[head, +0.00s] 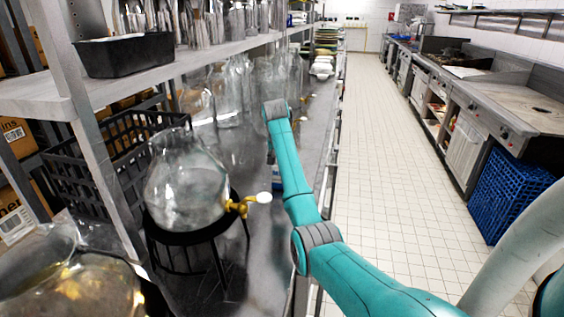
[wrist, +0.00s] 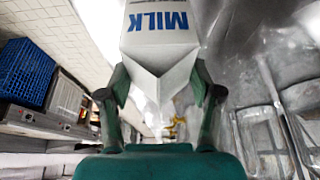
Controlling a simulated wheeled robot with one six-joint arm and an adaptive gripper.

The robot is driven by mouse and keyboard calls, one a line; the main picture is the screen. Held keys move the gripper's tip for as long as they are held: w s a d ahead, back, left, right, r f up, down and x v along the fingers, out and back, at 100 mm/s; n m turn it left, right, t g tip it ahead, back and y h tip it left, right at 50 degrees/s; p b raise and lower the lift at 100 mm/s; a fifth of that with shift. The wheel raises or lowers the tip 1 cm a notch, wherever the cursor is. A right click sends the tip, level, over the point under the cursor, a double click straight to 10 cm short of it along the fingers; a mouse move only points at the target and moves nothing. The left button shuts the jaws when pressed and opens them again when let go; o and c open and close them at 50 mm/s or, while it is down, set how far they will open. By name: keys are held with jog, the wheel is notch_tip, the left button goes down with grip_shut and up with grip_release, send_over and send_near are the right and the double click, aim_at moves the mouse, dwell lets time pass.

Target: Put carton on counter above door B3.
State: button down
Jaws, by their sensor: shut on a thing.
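The milk carton (wrist: 160,42), white with blue "MILK" lettering and a folded gable top, is between the two fingers of my gripper (wrist: 160,84) in the wrist view. The fingers press on its sides near the gable. In the head view my teal arm hides most of the gripper and carton; only a small blue and white bit of what seems to be the carton (head: 282,183) shows beside the arm, over or at the grey counter (head: 262,236). I cannot tell whether its base touches the counter. No B3 label is readable in either view.
A glass dispenser (head: 186,188) with a brass tap stands on a black stand left of my arm. Glass jars (head: 228,95) line the counter behind. A shelf (head: 38,98) with a black bin (head: 125,55) overhangs the left. A blue crate (head: 510,190) is across the clear tiled aisle.

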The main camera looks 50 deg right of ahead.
jog(key=shift+f, duration=0.25)
jog(key=shift+c, duration=1.1)
grip_release()
jog(key=shift+f, duration=0.1)
